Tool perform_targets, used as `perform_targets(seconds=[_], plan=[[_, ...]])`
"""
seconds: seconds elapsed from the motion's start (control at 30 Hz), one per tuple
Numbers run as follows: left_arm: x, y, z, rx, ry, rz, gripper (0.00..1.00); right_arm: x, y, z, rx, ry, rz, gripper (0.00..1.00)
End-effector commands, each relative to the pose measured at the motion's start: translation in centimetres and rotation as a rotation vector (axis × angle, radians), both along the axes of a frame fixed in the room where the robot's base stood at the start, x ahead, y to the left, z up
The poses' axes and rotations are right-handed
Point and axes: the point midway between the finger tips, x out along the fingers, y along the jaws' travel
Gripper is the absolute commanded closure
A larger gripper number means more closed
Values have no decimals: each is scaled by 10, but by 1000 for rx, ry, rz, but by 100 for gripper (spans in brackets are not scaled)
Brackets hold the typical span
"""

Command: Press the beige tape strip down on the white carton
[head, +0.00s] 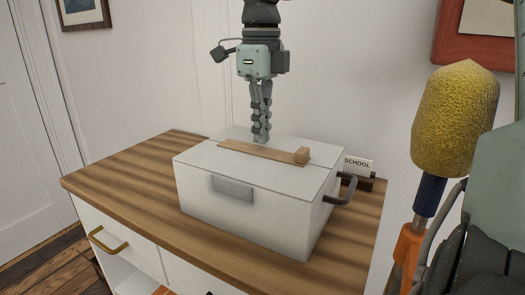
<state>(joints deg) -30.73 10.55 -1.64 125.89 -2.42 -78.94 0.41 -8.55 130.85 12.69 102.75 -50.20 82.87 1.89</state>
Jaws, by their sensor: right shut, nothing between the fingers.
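The white carton (245,212) stands on a wooden-topped cabinet, with a flat lid, a grey front plate and a dark handle on its right side. My left gripper is out of view.
A "SCHOOL" sign (357,165) stands behind the carton's right side. The wooden top (130,178) is clear to the left. A yellow, rough-surfaced head on a blue and orange handle (455,118) fills the right foreground. A wall is close behind.

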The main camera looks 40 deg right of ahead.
Motion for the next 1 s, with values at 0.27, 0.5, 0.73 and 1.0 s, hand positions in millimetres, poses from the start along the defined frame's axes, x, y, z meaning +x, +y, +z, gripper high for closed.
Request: perform_targets(seconds=[0.27, 0.5, 0.73, 1.0], plan=[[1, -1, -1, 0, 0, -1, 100, 0, 0, 0, 0, 0, 0, 100], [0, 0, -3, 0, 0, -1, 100, 0, 0, -3, 0, 0, 0, 100], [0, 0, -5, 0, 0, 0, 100, 0, 0, -7, 0, 0, 0, 100], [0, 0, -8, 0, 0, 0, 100, 0, 0, -11, 0, 0, 0, 100]])
